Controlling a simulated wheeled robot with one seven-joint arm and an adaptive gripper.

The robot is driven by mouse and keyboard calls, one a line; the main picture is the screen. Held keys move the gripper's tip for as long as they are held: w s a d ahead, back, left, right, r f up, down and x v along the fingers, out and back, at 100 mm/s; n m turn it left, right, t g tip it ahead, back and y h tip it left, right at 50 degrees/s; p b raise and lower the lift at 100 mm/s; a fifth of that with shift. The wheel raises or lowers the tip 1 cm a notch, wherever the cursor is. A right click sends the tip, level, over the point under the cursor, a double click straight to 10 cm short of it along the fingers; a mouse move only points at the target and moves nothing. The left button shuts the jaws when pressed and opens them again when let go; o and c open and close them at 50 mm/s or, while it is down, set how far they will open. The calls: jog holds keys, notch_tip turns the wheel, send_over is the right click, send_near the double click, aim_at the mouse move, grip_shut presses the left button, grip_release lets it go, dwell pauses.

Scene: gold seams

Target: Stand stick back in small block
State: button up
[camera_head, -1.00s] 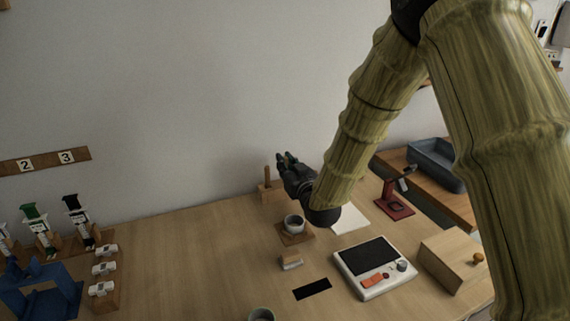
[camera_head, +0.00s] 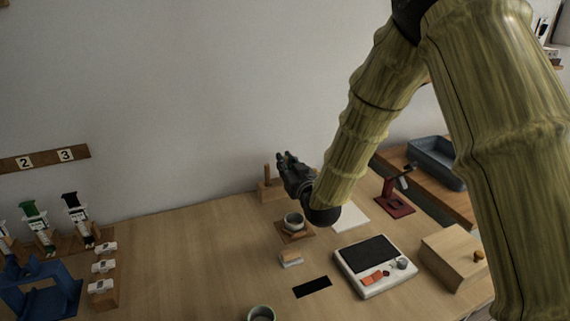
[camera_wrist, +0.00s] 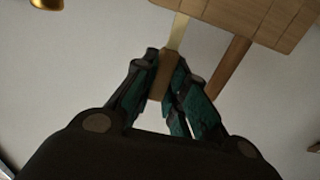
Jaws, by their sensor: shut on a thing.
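My gripper (camera_wrist: 165,85) is shut on a thin wooden stick (camera_wrist: 160,80) in the wrist view. The stick's far part is pale yellow and reaches the edge of the small wooden block (camera_wrist: 250,18). I cannot tell whether its tip is inside the block or only beside it. A second brown stick (camera_wrist: 228,68) extends from the block, to the right of my gripper and apart from it. In the head view my gripper (camera_head: 282,159) is beside the block (camera_head: 266,190), near the wall. An upright stick (camera_head: 267,172) shows there; the held stick is hidden or too small to tell.
A round cup (camera_head: 293,220) on a wooden coaster stands just in front of my gripper. A white scale (camera_head: 372,285), a red stand (camera_head: 393,205) and a wooden box (camera_head: 445,258) lie to the right.

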jog(key=o, duration=0.8)
jog(key=shift+v, duration=2.55)
jog(key=shift+v, duration=3.75)
jog(key=shift+r, duration=0.1)
